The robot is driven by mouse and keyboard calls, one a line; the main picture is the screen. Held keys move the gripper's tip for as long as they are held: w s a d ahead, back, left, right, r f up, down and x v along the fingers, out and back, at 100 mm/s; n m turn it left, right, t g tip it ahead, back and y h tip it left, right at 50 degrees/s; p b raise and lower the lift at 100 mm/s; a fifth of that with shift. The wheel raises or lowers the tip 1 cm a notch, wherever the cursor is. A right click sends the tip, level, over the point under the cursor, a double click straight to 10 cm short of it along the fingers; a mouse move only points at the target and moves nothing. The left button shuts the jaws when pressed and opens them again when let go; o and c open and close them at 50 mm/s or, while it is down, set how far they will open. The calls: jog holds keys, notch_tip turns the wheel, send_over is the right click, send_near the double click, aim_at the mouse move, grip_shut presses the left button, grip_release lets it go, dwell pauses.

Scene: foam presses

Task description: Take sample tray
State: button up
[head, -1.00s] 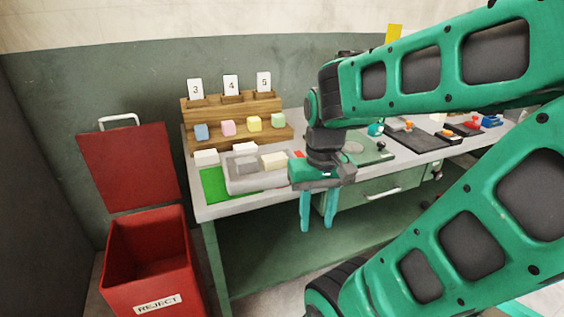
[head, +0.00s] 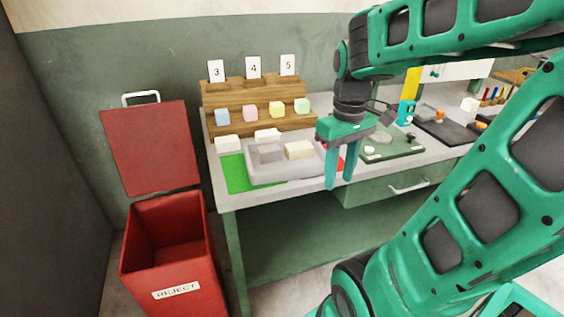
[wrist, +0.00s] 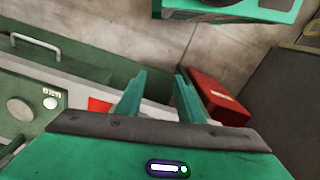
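A light grey tray (head: 283,177) lies on the bench near its front left edge, partly over a green patch (head: 235,178). A grey block (head: 271,154) and a cream block (head: 299,150) sit in it. My gripper (head: 343,186) hangs fingers down just right of the tray, at the bench's front edge and apart from the tray. In the wrist view my gripper (wrist: 158,85) has its two fingers apart with nothing between them. The tray cannot be made out in the wrist view.
A wooden rack (head: 258,114) with cards 3, 4 and 5 holds several coloured blocks behind the tray. A red REJECT bin (head: 165,248) with an open lid stands left of the bench. A green press plate (head: 395,152) is to the right of my gripper.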

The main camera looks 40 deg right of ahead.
aim_at(293, 167)
jog(key=w+d+r+n, duration=0.1)
jog(key=w+r+n, duration=0.2)
jog(key=w+n, duration=1.3)
jog(key=shift+m, duration=0.7)
jog(key=f, duration=0.3)
jog(key=w+f, duration=0.1)
jog(key=f, duration=0.3)
jog(key=w+f, duration=0.1)
jog(key=f, duration=0.2)
jog(key=shift+a+f, duration=0.25)
jog(key=shift+f, duration=0.15)
grip_shut()
